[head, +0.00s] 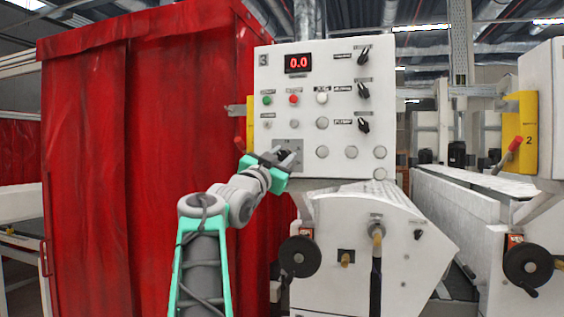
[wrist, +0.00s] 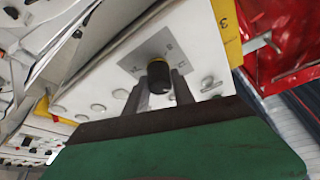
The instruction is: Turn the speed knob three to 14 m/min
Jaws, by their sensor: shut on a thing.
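The white control panel marked 3 (head: 335,75) faces me with a red display (head: 298,63) reading 0.0. The speed knob is a dark knob (wrist: 160,77) on a grey square scale plate (wrist: 172,52), at the panel's lower left in the head view. The scale markings are too small to read.
Black selector switches (head: 364,90) line the panel's right side, and green and red buttons (head: 293,99) sit above the plate. A red curtain (head: 140,150) hangs at left. A handwheel (head: 299,256) and white machine body stand below.

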